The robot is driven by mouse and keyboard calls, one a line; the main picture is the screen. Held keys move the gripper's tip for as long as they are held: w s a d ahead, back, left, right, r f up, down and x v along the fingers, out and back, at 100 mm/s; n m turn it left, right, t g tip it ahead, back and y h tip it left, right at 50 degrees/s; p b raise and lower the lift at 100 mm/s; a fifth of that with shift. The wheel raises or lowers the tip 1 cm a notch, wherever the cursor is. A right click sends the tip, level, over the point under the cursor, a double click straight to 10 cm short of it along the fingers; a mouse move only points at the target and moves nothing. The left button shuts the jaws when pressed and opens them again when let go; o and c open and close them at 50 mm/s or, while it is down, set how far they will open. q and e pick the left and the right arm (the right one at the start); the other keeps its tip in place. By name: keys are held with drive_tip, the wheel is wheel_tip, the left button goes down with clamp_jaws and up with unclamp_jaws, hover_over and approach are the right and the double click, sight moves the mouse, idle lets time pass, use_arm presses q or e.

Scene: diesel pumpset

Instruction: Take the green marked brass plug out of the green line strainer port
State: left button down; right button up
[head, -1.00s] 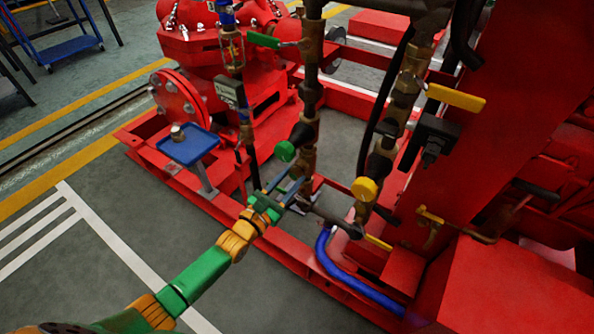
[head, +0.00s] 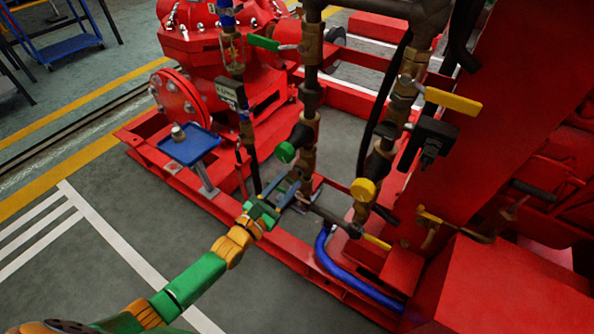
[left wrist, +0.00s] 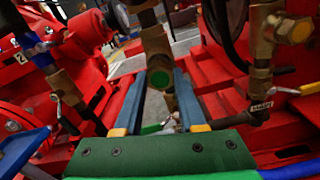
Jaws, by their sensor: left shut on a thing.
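The green marked brass plug (left wrist: 160,78) shows its round green face between my fingertips in the left wrist view. In the head view a green round face (head: 286,152) sits on the side of the green line (head: 308,130), just above my fingers. My left gripper (head: 297,186) reaches in from the lower left, its two blue-grey fingers a little apart and closed on the plug. The exact contact is hard to see. The strainer port behind the plug is largely hidden in the left wrist view. My right gripper is not in view.
A blue tray (head: 206,149) on a post holds a small cylinder (head: 178,133). The neighbouring line has a yellow round face (head: 363,189) and a yellow handle (head: 454,101). A blue hose (head: 340,276) curves low at right. Red frame rails surround the pipes.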

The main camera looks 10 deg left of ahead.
use_arm(q)
drive_tip(key=shift+p+v, duration=0.7)
drive_tip(key=shift+v, duration=0.65)
drive_tip(key=shift+p+v, duration=0.4)
drive_tip(key=shift+v, duration=0.75)
